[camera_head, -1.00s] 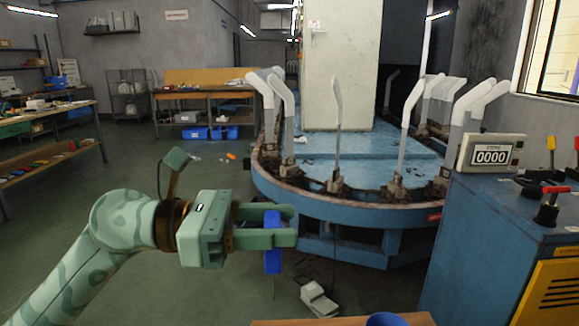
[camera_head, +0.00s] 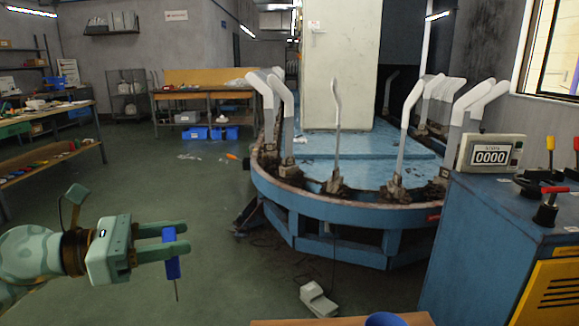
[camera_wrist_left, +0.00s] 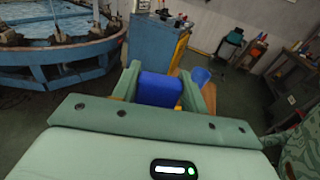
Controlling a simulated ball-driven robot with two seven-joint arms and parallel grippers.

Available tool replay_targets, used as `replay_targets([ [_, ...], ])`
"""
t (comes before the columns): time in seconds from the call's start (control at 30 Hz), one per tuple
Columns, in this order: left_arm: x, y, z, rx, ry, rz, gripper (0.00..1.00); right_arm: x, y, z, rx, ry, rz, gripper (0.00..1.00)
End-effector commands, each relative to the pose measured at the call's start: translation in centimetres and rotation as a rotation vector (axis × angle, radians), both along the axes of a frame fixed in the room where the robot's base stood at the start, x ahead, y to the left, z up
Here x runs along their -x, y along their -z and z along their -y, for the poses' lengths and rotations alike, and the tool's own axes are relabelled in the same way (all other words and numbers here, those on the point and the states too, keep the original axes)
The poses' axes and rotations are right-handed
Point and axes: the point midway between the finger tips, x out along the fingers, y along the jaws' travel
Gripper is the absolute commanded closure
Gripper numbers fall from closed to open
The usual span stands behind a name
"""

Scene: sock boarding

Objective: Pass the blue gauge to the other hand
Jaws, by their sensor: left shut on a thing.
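The blue gauge (camera_head: 172,257) is a small blue block with a thin dark rod hanging below it. My left gripper (camera_head: 172,243) is shut on it and holds it in the air over the floor at the lower left of the head view. In the left wrist view the blue gauge (camera_wrist_left: 160,88) sits between the two green fingers of my left gripper (camera_wrist_left: 164,84). My right gripper is in neither view.
The round blue boarding machine (camera_head: 330,212) with several upright white forms stands ahead. A blue cabinet (camera_head: 480,240) with a counter and levers is at the right. A wooden surface (camera_head: 415,319) with a blue round thing (camera_head: 386,319) shows at the bottom. A white pedal (camera_head: 318,300) lies on the floor.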

Motion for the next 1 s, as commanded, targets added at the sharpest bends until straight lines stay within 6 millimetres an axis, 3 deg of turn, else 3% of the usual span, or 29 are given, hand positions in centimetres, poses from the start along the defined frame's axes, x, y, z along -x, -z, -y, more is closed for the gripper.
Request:
replay_targets([
  [0.27, 1.8, 6.1, 1.7, -0.022, -0.037, -0.014, 0.81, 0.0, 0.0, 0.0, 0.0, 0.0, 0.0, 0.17],
  [0.5, 5.0, 11.9, 2.6, -0.049, -0.136, -0.027, 0.81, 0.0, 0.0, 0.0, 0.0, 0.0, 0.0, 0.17],
  [0.7, 6.8, 14.3, 2.6, -0.062, -0.21, -0.03, 0.81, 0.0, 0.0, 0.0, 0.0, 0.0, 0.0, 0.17],
  [1.0, 7.9, 15.4, 2.6, -0.061, -0.253, -0.036, 0.81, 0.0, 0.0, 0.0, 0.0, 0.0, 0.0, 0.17],
])
